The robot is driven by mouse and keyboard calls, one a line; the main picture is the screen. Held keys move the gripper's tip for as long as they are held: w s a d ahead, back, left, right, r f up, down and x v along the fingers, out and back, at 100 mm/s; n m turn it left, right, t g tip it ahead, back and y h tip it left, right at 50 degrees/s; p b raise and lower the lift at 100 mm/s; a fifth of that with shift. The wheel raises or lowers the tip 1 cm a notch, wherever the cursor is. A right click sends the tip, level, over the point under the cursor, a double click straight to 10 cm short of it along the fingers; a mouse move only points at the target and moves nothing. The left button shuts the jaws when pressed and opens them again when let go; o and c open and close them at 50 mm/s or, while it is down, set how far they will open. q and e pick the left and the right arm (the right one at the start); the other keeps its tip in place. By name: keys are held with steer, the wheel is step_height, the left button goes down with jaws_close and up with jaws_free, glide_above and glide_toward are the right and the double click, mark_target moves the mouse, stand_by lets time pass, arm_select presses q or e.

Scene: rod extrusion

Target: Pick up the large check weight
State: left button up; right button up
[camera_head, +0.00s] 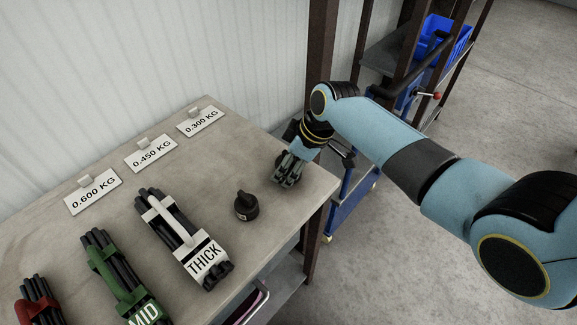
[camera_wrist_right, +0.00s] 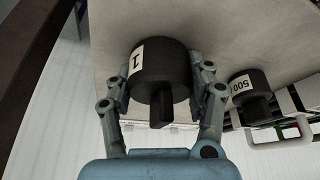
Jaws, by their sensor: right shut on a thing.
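The large check weight (camera_wrist_right: 165,62) is a black cylinder with a knob and a white label reading 1, in the right wrist view. My right gripper (camera_head: 287,171) is shut on it, a finger on each side, near the right edge of the table. It also shows in the wrist view (camera_wrist_right: 161,90). In the head view the gripper mostly hides this weight, and I cannot tell whether it touches the table. A smaller black weight (camera_head: 246,207) stands apart on the table to the left; its label reads 500 in the wrist view (camera_wrist_right: 248,88). My left gripper is not in view.
The table (camera_head: 110,210) holds rod bundles: THICK with a white holder (camera_head: 205,257), MID with a green holder (camera_head: 118,280), and a red one (camera_head: 38,305). Signs reading 0.600, 0.450 and 0.300 KG (camera_head: 201,121) stand behind. A dark post (camera_head: 316,215) and blue cart (camera_head: 350,195) are right.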

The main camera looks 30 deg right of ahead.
jaws_close()
steer(key=shift+w+r, duration=0.1)
steer(key=shift+r, duration=0.1)
